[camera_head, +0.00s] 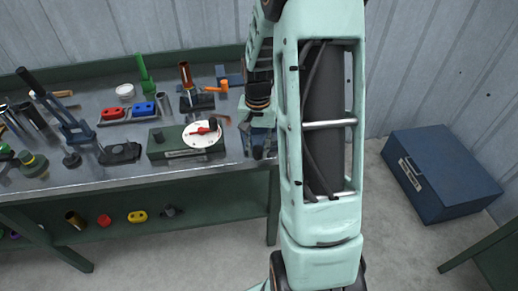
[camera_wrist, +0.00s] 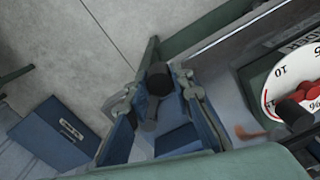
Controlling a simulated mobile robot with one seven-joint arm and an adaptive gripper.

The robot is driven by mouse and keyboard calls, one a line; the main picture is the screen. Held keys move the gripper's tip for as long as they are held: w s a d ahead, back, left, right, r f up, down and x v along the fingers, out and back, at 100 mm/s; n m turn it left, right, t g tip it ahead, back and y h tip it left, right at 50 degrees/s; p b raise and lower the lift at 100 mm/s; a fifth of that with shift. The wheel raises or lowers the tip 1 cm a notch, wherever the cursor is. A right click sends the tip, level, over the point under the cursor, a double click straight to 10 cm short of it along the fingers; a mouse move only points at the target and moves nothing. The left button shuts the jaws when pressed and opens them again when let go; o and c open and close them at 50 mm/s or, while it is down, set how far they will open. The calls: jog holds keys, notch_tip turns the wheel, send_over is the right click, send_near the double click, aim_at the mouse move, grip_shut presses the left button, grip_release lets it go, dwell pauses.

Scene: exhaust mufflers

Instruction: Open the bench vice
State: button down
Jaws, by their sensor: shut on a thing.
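The blue bench vice (camera_head: 262,121) sits at the right end of the bench, largely hidden by my arm. In the wrist view, part of its blue body (camera_wrist: 178,140) shows between my fingers. My gripper (camera_wrist: 158,88) points down at the bench's front edge, its fingers on both sides of a dark round handle end (camera_wrist: 157,77). It is shut on this vice handle. In the head view, my gripper is small and partly covered by the arm. How far apart the vice jaws stand cannot be seen.
A green box with a white dial (camera_head: 203,134) stands close left of the vice; the dial (camera_wrist: 290,88) also fills the wrist view's right side. The metal bench (camera_head: 90,180) holds several tools. A blue chest (camera_head: 440,175) stands on the floor at right.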

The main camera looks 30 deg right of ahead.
jog(key=w+m, duration=0.1)
jog(key=m, duration=0.1)
jog(key=w+a+m, duration=0.1)
jog(key=w+m, duration=0.1)
jog(key=shift+w+b, duration=0.25)
jog(key=shift+b, duration=0.15)
jog(key=w+m, duration=0.1)
jog(key=m, duration=0.1)
jog(key=shift+w+m, duration=0.35)
jog(key=shift+m, duration=0.05)
jog(key=shift+w+d+m, duration=0.15)
jog(key=shift+w+m, duration=0.75)
jog(key=shift+m, duration=0.2)
jog(key=shift+r, duration=0.1)
jog(key=c, duration=1.7)
grip_release()
